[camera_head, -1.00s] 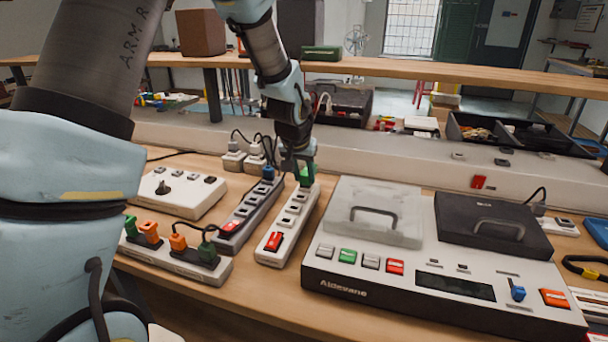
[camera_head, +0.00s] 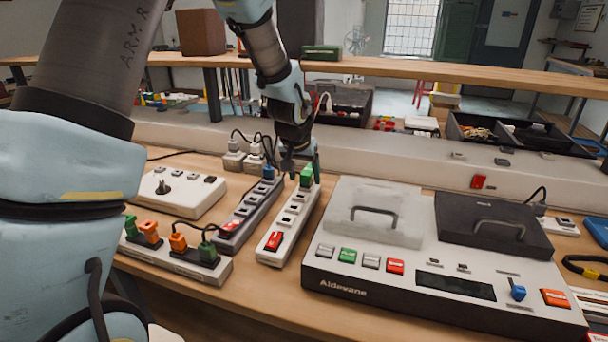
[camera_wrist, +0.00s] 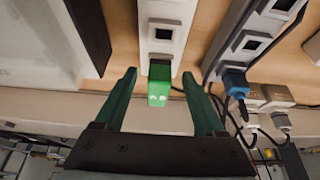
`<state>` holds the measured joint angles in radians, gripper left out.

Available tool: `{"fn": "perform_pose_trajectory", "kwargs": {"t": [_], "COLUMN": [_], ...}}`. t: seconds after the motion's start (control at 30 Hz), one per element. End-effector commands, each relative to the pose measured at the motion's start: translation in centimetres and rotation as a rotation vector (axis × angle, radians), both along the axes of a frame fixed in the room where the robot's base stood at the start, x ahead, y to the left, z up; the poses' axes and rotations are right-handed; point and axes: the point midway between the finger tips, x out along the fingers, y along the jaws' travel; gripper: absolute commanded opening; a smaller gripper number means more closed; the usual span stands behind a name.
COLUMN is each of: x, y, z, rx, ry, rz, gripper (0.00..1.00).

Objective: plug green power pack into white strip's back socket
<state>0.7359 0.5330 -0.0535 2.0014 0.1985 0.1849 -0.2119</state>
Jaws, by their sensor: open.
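The green power pack (camera_head: 306,177) stands upright at the back end of the white strip (camera_head: 286,228), seated on its back socket as far as I can see. In the wrist view the green pack (camera_wrist: 160,86) sits at the end of the white strip (camera_wrist: 164,30), between my green fingers with a gap on each side. My gripper (camera_wrist: 159,73) is open around it and holds nothing. In the head view my gripper (camera_head: 303,168) is right at the pack. The pack's prongs and the back socket itself are hidden.
A grey strip with a blue plug (camera_head: 268,173) stands close on the left. The large Aldevane console (camera_head: 440,290) is on the right. White plugs (camera_head: 254,160) stand behind.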

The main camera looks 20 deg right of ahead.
Motion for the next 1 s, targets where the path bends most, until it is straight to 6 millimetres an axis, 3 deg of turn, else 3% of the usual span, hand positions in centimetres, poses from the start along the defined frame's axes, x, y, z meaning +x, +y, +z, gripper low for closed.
{"fn": "perform_pose_trajectory", "kwargs": {"t": [0.23,0.37,0.8,1.0], "x": [0.0,-0.3,-2.6,-3.2], "y": [0.1,0.4,2.5,3.0], "z": [0.2,1.2,8.2,9.7], "rx": [0.000,-0.003,-0.002,-0.001], "ry": [0.000,-0.002,-0.004,0.000], "rz": [0.000,0.002,0.000,0.001], "gripper": [0.72,0.72,0.72,0.72]}}
